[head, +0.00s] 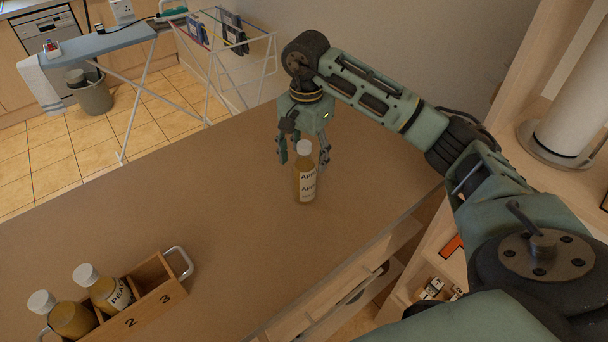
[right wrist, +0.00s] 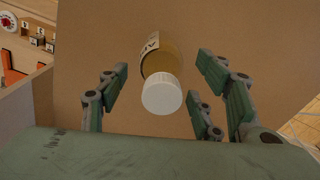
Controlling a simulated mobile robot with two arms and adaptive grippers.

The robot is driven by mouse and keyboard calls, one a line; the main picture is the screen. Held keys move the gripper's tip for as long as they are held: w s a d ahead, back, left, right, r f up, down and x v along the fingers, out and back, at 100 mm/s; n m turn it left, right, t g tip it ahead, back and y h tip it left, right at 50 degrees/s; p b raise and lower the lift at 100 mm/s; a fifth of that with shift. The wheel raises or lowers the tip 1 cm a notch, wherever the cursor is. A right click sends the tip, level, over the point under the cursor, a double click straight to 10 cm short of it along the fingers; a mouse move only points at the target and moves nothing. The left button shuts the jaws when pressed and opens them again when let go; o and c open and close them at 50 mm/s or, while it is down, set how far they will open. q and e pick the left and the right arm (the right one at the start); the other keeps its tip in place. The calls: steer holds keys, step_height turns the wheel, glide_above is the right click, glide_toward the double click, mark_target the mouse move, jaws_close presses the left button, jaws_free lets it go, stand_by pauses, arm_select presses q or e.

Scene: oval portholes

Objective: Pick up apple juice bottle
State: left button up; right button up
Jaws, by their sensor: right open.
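The apple juice bottle (head: 306,183) stands upright on the brown counter (head: 215,215), with a white cap and a label reading "APP...". In the right wrist view the bottle (right wrist: 162,75) shows between the finger pads, its white cap toward the camera. My right gripper (head: 304,152) is open just behind and above the bottle, with fingers to either side of its upper part. In the right wrist view the right gripper (right wrist: 164,92) shows gaps between the pads and the bottle. My left gripper is not in view.
A wooden crate (head: 143,318) numbered 2 and 3 stands at the front left with two white-capped bottles, one labelled "PEA...". The counter around the apple bottle is clear. Shelves (head: 345,285) lie below the counter's right edge. A drying rack (head: 225,50) stands behind.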

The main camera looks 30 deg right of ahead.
mark_target(306, 168)
steer(key=f, duration=0.1)
steer(key=f+p, duration=0.1)
steer(key=f, duration=0.1)
steer(key=shift+s+a+f, duration=0.15)
steer(key=shift+s, duration=0.1)
steer(key=shift+f, duration=0.45)
steer(key=shift+w, duration=0.1)
jaws_close()
